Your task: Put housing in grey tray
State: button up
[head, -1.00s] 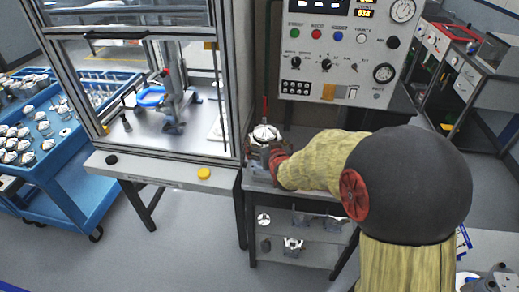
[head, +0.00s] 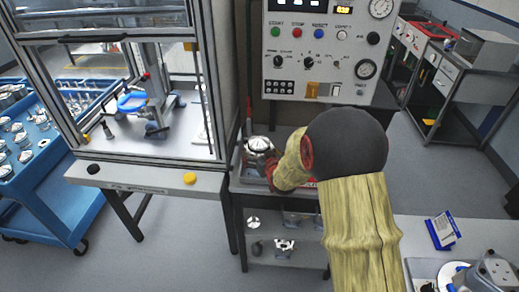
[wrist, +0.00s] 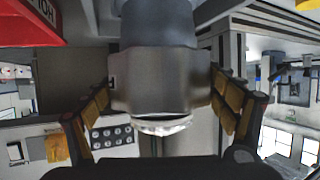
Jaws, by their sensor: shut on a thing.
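The housing (head: 258,145) is a silvery metal part with a bright top, above the small grey bench left of my arm. My gripper (head: 277,168) is at its lower right side, its fingers mostly hidden by the red wrist. In the wrist view, the yellow-padded fingers of my gripper (wrist: 165,95) are shut on the grey body of the housing (wrist: 160,75), one on each side. I cannot tell whether the housing touches the bench. A grey surface that may be the grey tray (head: 418,269) shows at the bottom right; its shape is mostly cut off.
A control panel (head: 320,50) stands behind the bench, and a glazed machine frame (head: 205,90) stands close on the left. A blue sign (head: 443,231) and a machined part (head: 497,270) are on the right table. A blue cart (head: 60,180) is at far left.

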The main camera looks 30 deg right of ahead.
jog(key=shift+w, duration=0.1)
dwell(0.3)
jog(key=o, duration=2)
jog(key=shift+f, duration=0.15)
